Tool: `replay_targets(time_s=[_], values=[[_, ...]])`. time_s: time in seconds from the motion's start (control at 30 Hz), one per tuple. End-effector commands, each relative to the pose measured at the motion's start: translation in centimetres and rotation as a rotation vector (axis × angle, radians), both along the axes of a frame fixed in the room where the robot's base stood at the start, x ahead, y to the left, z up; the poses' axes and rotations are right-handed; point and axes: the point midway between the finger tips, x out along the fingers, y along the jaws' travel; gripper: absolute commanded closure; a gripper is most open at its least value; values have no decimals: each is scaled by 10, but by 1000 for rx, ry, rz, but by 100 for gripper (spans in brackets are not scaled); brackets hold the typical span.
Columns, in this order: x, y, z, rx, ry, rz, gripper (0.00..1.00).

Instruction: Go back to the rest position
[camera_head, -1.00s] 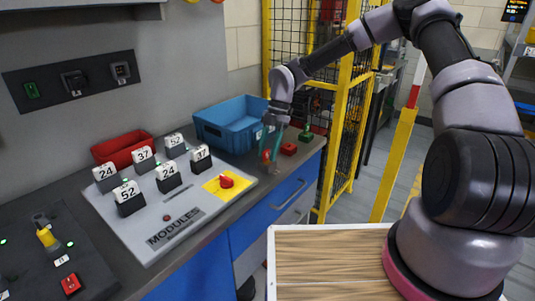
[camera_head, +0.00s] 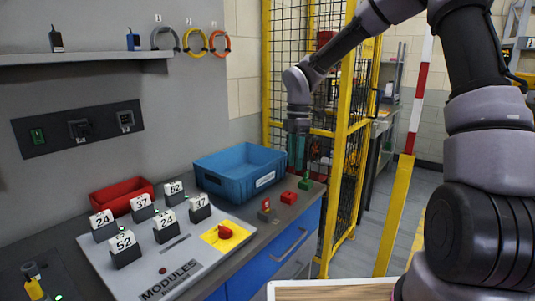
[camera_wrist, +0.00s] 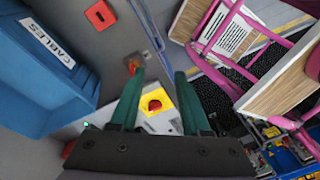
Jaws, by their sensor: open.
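My gripper (camera_head: 299,148) is raised above the counter's right end, in front of the yellow-framed cage. In the wrist view its two green fingers (camera_wrist: 159,78) are spread apart with nothing between them. A small grey block with an orange-red upper part (camera_head: 265,208) stands on the counter below, apart from the gripper. It also shows near the left fingertip in the wrist view (camera_wrist: 132,66). A red block (camera_head: 289,197) and a green block (camera_head: 305,182) stand to its right.
A blue bin (camera_head: 215,183) and a red bin (camera_head: 122,197) stand along the wall. The module board (camera_head: 200,243) holds several numbered blocks and a red button on a yellow pad (camera_head: 225,232). The cage post (camera_head: 338,150) rises close behind the gripper. A wall shelf (camera_head: 90,57) is upper left.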

Motion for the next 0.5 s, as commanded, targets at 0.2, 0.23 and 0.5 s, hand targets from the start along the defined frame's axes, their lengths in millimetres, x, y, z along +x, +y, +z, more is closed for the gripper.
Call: replay_targets(time_s=[0.2, 0.23, 0.5], values=[[-27, -47, 54, -127, -124, -455, 53], [-32, -53, 62, -134, -142, -522, 53], [-78, -101, 129, -82, -290, -1142, 53]])
